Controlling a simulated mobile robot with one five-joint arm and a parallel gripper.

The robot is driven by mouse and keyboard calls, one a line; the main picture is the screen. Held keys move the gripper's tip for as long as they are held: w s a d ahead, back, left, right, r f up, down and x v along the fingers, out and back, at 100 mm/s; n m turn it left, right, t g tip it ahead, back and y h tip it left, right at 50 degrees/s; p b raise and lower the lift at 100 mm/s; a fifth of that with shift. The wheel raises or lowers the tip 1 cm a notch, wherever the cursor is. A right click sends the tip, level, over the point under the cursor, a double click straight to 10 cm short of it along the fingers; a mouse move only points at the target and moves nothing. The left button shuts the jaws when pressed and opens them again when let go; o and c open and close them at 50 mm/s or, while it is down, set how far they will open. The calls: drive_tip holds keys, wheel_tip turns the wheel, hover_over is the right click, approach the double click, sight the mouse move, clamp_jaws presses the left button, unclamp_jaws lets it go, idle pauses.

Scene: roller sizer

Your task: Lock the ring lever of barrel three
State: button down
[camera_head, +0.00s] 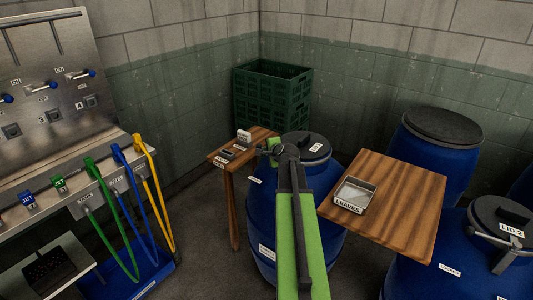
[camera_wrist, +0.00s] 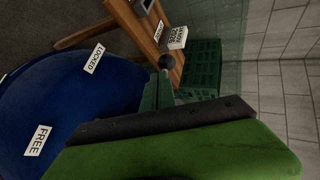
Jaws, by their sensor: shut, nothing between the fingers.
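The middle blue barrel (camera_head: 323,210) has a dark lid (camera_head: 318,139) with a white tag too small to read. My green arm crosses in front of it, and my gripper (camera_head: 268,147) is at the lid's left edge, shut and empty. In the wrist view the blue barrel wall (camera_wrist: 50,95) fills the left side, with a LOCKED label (camera_wrist: 94,58) and a FREE label (camera_wrist: 38,141).
A wooden table (camera_head: 410,205) with a LEAVES tray (camera_head: 355,195) is at right. The LID 2 barrel (camera_head: 430,275) is at front right. A steel panel with hoses stands left.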

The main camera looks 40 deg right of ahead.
drive_tip(key=shift+w, duration=0.2)
idle(0.4)
drive_tip(key=s+a+r+p, duration=0.3)
drive_tip(key=a+r+p, duration=0.3)
drive_tip(key=a, duration=0.5)
drive_tip(key=shift+s+a+r+p, duration=0.4)
